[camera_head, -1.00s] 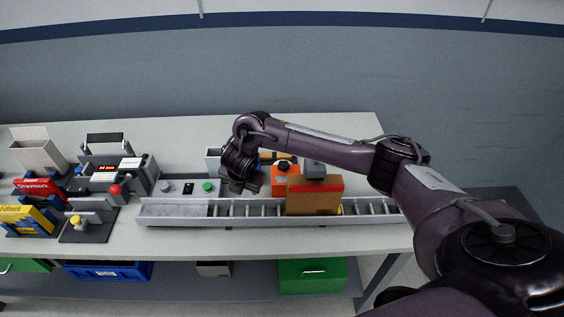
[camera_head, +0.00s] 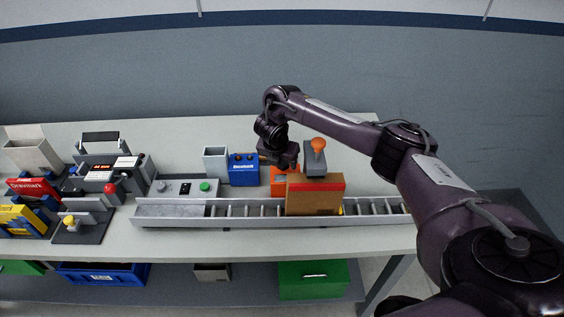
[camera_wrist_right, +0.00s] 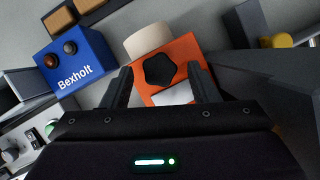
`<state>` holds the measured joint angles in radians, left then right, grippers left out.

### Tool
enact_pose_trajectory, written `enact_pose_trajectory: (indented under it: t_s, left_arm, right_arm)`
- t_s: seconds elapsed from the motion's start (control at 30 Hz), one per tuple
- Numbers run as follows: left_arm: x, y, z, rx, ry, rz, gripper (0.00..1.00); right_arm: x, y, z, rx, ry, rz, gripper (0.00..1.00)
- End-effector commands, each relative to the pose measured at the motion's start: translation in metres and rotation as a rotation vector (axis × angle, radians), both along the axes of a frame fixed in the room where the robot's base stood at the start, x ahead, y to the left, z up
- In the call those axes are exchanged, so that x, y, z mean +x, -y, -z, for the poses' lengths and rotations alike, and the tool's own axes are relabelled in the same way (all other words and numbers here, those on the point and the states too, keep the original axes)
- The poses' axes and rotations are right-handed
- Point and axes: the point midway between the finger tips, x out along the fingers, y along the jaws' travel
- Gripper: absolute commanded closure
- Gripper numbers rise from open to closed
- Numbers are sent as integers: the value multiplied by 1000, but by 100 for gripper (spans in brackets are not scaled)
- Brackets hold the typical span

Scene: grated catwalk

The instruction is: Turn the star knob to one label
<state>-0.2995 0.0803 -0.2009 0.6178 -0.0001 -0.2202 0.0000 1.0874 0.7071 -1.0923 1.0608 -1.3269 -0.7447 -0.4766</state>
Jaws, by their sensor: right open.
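The dark star knob (camera_wrist_right: 160,71) sits on the face of an orange box (camera_wrist_right: 184,53) in the right wrist view. A white label patch (camera_wrist_right: 176,94) lies below the knob, partly hidden by my gripper; I cannot read it. In the head view the orange box (camera_head: 280,184) shows only in part, behind my right gripper (camera_head: 284,160), and the knob is hidden there. My right gripper (camera_wrist_right: 160,82) is open, with one finger to each side of the knob in the wrist view. Whether the fingers touch it I cannot tell. My left gripper is not in view.
A blue Bexholt box (camera_head: 243,173) stands left of the orange box. A roller conveyor (camera_head: 240,221) runs in front, with a brown carton (camera_head: 315,198) on it. A grey tool with an orange knob (camera_head: 318,146) rises behind the carton. A switch panel (camera_head: 187,188) is at left.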

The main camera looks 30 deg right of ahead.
Motion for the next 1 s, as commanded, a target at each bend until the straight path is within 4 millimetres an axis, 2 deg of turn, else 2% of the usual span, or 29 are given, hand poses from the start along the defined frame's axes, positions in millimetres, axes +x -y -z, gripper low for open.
enact_pose_trajectory:
  t_s: [0.27, 0.6, 1.0]
  left_arm:
    - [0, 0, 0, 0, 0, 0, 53]
    - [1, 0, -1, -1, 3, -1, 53]
    - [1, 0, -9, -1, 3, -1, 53]
  right_arm:
    - [1, 0, 2, 1, 1, 0, 46]
    - [1, 1, 2, 0, 1, 0, 90]
    - [2, -1, -1, 0, 2, 79, 90]
